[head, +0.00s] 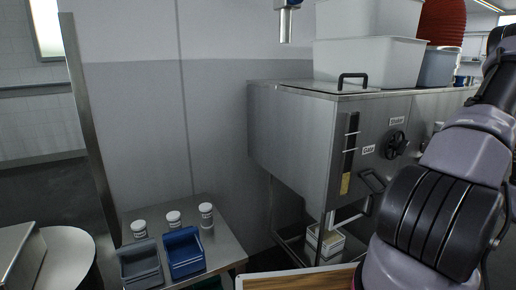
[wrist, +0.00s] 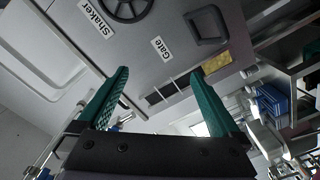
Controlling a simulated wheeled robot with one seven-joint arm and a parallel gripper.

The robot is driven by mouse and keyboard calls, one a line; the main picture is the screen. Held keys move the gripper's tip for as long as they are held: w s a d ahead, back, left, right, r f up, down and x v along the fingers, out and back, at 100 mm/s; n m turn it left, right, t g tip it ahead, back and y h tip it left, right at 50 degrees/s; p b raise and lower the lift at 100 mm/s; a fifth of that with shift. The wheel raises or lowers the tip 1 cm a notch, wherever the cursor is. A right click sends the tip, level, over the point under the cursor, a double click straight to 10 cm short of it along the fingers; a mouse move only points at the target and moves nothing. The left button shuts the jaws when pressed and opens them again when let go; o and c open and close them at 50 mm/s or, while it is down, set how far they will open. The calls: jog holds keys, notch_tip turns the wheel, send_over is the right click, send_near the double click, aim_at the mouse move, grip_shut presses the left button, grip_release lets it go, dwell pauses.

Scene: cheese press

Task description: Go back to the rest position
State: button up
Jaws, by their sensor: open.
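My gripper (wrist: 165,82) shows in the wrist view with its two green fingers spread apart and nothing between them. Beyond the fingers is the front of the steel machine (wrist: 180,62), tilted in that view, with "Shaker" and "Gate" labels. In the head view my arm takes up the right side, and my gripper is not visible there. The same machine (head: 290,135) stands behind my arm, with a handwheel (head: 396,144) on its front. I cannot tell the exact distance from the fingers to the machine.
A steel side table (head: 215,240) at lower left holds a grey bin (head: 140,263), a blue bin (head: 184,251) and three white jars (head: 206,215). White tubs (head: 368,62) stand on the machine. A white drum (head: 68,258) stands at left.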

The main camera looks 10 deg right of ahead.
jog(key=w+a+r+n+g+y, duration=0.1)
jog(key=a+r+n+g, duration=0.35)
jog(key=a+n, duration=0.45)
jog(key=a+r+n+g+y, duration=0.2)
jog(key=a+r+n+g, duration=0.2)
jog(key=a+r+n, duration=0.3)
jog(key=w+a+r+n+g+y, duration=0.1)
jog(key=a+r+n+g, duration=0.3)
jog(key=a+n, duration=0.6)
jog(key=s+a+r+n+t+h, duration=0.1)
jog(key=s+a+r+n+h, duration=0.3)
jog(key=n, duration=0.9)
jog(key=s+a+r+n+t+h, duration=0.2)
jog(key=s+a+r+n+h, duration=0.3)
jog(key=n, duration=0.9)
jog(key=s+a+r, duration=0.1)
jog(key=a, duration=0.2)
jog(key=shift+s+r, duration=0.2)
jog(key=shift+s, duration=0.1)
jog(key=shift+d, duration=0.1)
